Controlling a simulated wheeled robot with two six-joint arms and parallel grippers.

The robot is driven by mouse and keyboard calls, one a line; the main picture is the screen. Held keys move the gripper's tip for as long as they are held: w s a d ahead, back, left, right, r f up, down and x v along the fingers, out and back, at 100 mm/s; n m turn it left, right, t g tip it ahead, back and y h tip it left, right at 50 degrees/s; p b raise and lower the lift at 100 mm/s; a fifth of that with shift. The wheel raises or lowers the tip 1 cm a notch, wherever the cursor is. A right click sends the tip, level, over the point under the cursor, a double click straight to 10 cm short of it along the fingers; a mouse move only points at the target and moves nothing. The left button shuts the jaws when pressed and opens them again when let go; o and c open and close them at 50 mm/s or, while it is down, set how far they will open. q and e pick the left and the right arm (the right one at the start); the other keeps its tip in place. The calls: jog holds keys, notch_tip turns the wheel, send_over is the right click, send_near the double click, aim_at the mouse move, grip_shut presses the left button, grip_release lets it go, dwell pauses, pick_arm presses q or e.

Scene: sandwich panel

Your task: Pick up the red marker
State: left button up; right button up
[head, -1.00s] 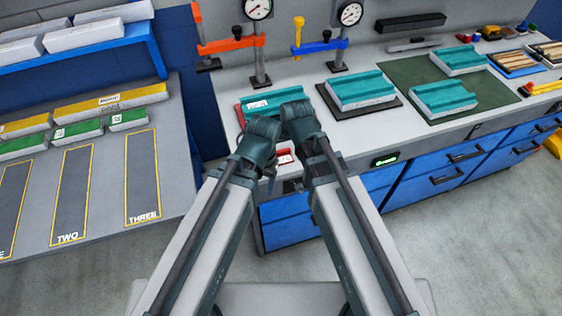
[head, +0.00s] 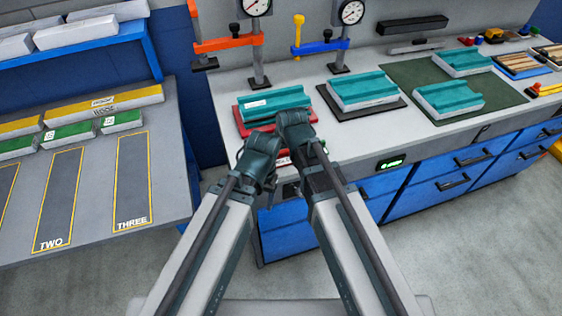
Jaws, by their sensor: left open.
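I cannot make out a red marker for certain. A small red item (head: 477,40) lies at the back right of the workbench, too small to identify. My left gripper (head: 257,166) is in front of the bench's left end, mostly hidden behind its own wrist. It is open, with nothing seen in it. My right arm ends close beside it, at the bench's front edge, and its gripper is hidden.
Teal-topped blocks stand on a red tray (head: 241,122), a black mat (head: 394,103) and a green mat (head: 506,97). Orange (head: 228,44) and blue (head: 322,47) clamps with gauges stand behind. A grey table (head: 95,190) with marked slots is at left. Open floor lies right.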

jog(key=shift+r, duration=0.1)
jog(key=c, duration=1.1)
